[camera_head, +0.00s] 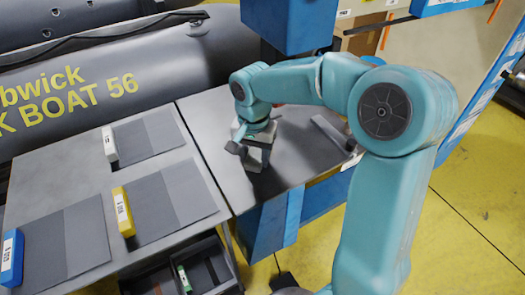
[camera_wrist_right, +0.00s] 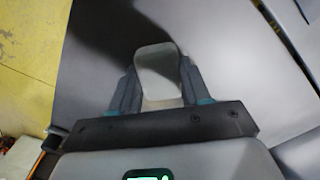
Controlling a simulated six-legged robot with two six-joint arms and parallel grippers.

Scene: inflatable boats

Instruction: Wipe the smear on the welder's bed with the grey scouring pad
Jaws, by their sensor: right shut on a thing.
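The welder's bed (camera_head: 303,143) is a flat grey plate under a blue machine head in the head view. My right gripper (camera_head: 255,152) is low over its left part, its wrist above it. In the right wrist view my right gripper (camera_wrist_right: 158,92) is shut on a pale grey pad, which I take for the scouring pad (camera_wrist_right: 160,62). The bed (camera_wrist_right: 235,60) fills much of that view. A dark band crosses it beyond the pad; I cannot tell smear from shadow. Whether the pad touches the bed is unclear. My left gripper is not in view.
On the grey table to the left, a white block (camera_head: 109,143), a yellow block (camera_head: 123,211) and a blue block (camera_head: 11,257) lie by dark mats. An open drawer (camera_head: 205,268) is below. A grey inflatable boat (camera_head: 150,65) lies behind. A grey bar (camera_head: 328,133) is on the bed's right.

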